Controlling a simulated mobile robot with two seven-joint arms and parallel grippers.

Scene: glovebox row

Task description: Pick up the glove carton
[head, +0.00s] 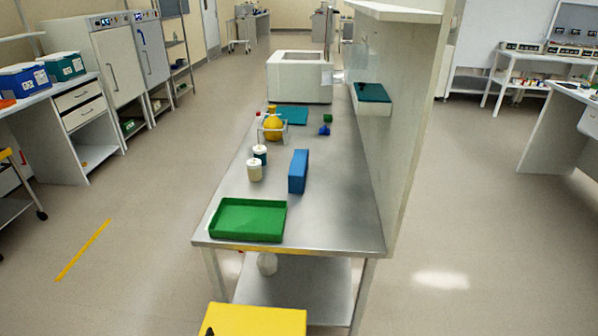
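A plain blue box (298,171) stands upright on the steel table (335,225), right of two small lidded jars. A blue carton (24,80) and a teal carton (63,67) with white labels sit on the bench at the far left. No label is readable, so I cannot tell for sure which one is the glove carton; the box on the steel table is the nearest. Neither of my grippers shows in the head view, and nothing is seen touching any of these boxes.
A green tray (247,220) lies at the table's near left corner. A white jar (254,170), a dark jar (260,153) and a yellow round object (272,127) stand behind. A tall panel (405,120) borders the right side. A yellow surface (255,320) is at the bottom.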

